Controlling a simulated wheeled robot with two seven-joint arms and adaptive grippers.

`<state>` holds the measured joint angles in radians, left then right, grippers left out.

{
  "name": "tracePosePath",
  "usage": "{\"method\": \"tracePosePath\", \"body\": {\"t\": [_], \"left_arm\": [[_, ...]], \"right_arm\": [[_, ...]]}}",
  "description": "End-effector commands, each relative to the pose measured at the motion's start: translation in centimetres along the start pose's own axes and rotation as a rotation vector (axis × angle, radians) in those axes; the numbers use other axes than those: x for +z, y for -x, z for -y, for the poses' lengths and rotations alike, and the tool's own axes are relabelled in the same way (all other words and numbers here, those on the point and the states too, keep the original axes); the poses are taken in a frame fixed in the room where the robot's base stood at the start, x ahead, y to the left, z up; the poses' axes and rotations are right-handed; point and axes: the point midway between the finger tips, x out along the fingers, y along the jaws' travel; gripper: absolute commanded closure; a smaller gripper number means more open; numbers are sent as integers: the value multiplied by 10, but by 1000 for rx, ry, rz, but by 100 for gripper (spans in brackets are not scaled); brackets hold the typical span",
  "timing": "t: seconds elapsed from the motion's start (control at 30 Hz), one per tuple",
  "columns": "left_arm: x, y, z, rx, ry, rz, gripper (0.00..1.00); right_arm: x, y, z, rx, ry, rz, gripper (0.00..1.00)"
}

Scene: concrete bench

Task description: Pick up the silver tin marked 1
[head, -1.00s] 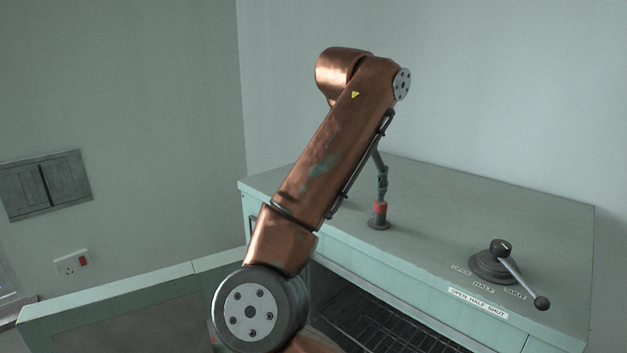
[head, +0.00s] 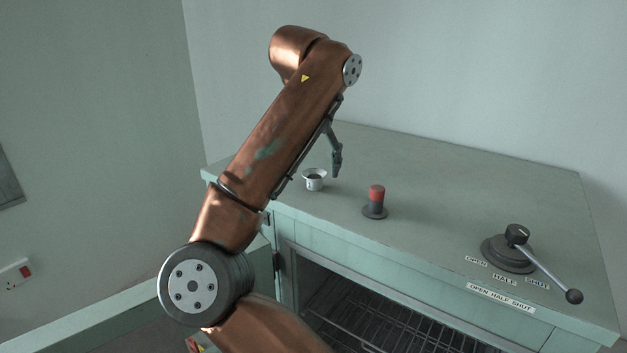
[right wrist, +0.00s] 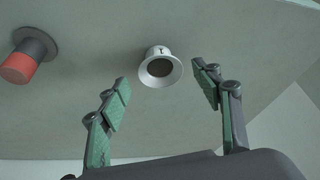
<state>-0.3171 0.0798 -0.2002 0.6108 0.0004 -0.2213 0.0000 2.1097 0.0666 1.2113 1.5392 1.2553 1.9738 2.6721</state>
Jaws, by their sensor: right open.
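The silver tin (head: 314,182) is a small flared cup standing upright on the green cabinet top, near its left front edge. In the right wrist view the tin (right wrist: 158,80) shows its round dark mouth and a dark mark that looks like a 1. My right gripper (head: 335,160) hangs just right of and above the tin in the head view, partly behind my copper arm. In the right wrist view my right gripper (right wrist: 162,76) is open, with its green-padded fingers apart to either side of the tin, not touching it. My left gripper is not in view.
A red-topped plunger (head: 376,198) on a dark base stands right of the tin. A lever (head: 540,272) with OPEN, HALF, SHUT labels is at the front right. The cabinet front (head: 300,283) is open below, showing wire racks (head: 370,325). The cabinet top behind is clear.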

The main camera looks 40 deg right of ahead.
Motion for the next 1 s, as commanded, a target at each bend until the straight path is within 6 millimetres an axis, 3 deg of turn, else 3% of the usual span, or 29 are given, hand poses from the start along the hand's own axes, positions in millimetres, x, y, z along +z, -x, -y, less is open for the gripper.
{"method": "tracePosePath", "body": {"t": [0.2,0.33,0.5,1.0], "left_arm": [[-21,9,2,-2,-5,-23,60],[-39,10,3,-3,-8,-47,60],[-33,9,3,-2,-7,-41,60],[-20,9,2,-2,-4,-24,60]], "right_arm": [[1,-27,0,-2,2,0,41],[2,-32,1,-2,3,-1,41],[2,-32,2,-2,6,0,41],[2,-32,2,-2,5,0,75]]}}
